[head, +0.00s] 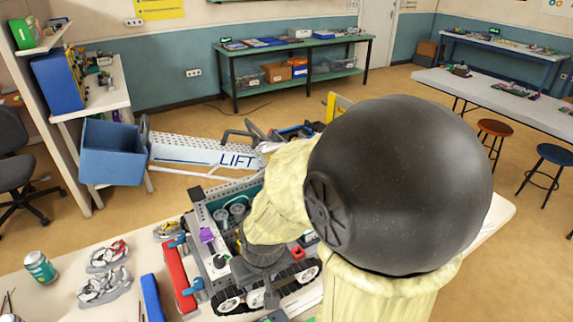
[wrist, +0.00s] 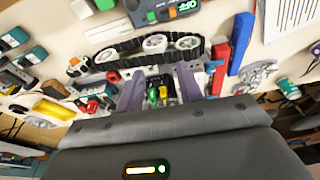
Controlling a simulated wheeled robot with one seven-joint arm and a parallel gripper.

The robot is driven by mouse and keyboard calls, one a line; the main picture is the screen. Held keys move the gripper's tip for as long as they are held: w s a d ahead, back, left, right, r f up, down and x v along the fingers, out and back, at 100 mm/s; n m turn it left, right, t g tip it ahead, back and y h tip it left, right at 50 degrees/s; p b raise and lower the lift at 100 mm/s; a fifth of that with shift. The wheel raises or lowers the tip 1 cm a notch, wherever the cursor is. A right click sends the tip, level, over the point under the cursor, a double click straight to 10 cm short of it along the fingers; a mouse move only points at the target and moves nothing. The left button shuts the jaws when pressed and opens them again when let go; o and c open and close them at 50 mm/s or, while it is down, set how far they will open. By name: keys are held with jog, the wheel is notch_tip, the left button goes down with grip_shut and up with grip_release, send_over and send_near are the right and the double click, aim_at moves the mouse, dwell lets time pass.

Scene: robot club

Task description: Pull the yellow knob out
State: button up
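A tracked robot model (head: 228,262) stands on the table, partly hidden by my arm in the head view. In the wrist view its black track (wrist: 150,48) with white wheels runs above my fingers. My gripper (wrist: 160,88) is open, its two purple-grey fingers apart over the model's inside. Small yellow and green parts (wrist: 153,96) show between the fingers; the yellow one may be the yellow knob, but it is too small to tell. Whether the fingers touch anything is unclear. In the head view the fingertips are hidden behind my wrist.
A purple part (head: 207,235) and a red bar (head: 180,276) are on the model's left side. A blue block (head: 152,297), a green can (head: 40,267) and grey parts (head: 104,287) lie farther left. A white LIFT beam (head: 195,150) and blue bin (head: 113,152) stand behind.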

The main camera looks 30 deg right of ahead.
jog(key=o, duration=0.3)
jog(key=shift+o, duration=0.2)
jog(key=w+d+r+m+t+h+b, duration=0.1)
jog(key=w+d+t+h+b, duration=0.1)
jog(key=w+d+t+b, duration=0.65)
jog(key=d+r+n+t+y+b, duration=0.1)
jog(key=d+r+t+y+b, duration=0.1)
jog(key=d+r+t, duration=0.4)
jog(key=d+t, duration=0.1)
jog(key=d, duration=0.3)
jog(key=shift+w+r+y+b, duration=0.15)
jog(key=shift+y+b, duration=0.15)
jog(key=shift+b, duration=0.1)
jog(key=shift+w+r+p, duration=0.1)
jog(key=shift+p, duration=0.25)
